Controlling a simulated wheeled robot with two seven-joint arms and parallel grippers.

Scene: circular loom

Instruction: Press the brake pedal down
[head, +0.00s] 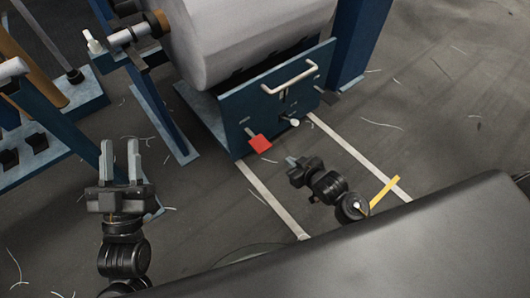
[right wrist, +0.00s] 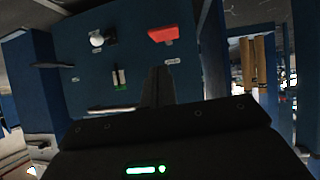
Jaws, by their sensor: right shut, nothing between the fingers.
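A red pedal (head: 260,143) sticks out at the lower left of the blue machine panel (head: 235,110), and it also shows near the top of the right wrist view (right wrist: 162,34). A dark pedal (head: 328,97) sticks out at the panel's right side. I cannot read the labels by the pedals. My right gripper (head: 290,161) is shut and empty, a little right of the red pedal and apart from it in the head view. Its closed fingers (right wrist: 158,86) point at the panel in the right wrist view. My left gripper (head: 119,158) is open and empty at the left.
A white-tipped lever (head: 295,122) sits between the pedals, with a pale handle (head: 290,78) above. A large grey roll (head: 240,35) is over the panel. Blue frame parts (head: 160,115) stand at the left. Pale floor strips (head: 275,203) run from the panel; the floor between is mostly clear.

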